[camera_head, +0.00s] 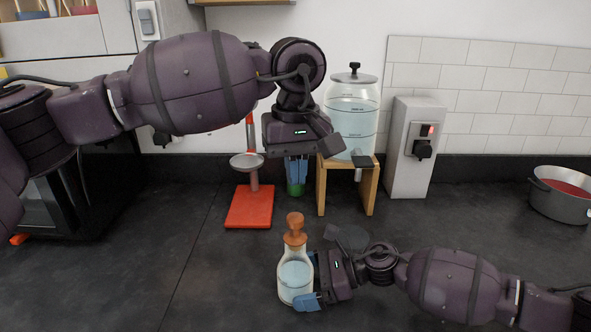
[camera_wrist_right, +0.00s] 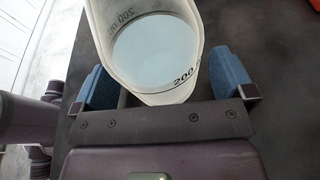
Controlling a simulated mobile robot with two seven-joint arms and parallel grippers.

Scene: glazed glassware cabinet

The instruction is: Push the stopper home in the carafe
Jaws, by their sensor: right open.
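The carafe (camera_head: 295,278) is clear glass with pale blue liquid and stands upright on the dark counter. Its orange-brown stopper (camera_head: 295,233) sits upright at the mouth; how deep it sits I cannot tell. My right gripper (camera_head: 309,281) is open at the carafe's lower body, with a blue finger on either side. The right wrist view shows the glass body, with a "200" marking, between these fingers (camera_wrist_right: 165,88); contact is unclear. My left gripper (camera_head: 297,178) points down, higher in the picture than the stopper and apart from it. Its blue fingers look close together, but their opening is unclear.
Behind stand a red-based stand (camera_head: 249,207), a lidded glass dispenser (camera_head: 351,117) on a wooden stand (camera_head: 368,190), and a green object (camera_head: 295,189) partly hidden by my left fingers. A pot (camera_head: 562,205) is at far right. The counter left of the carafe is clear.

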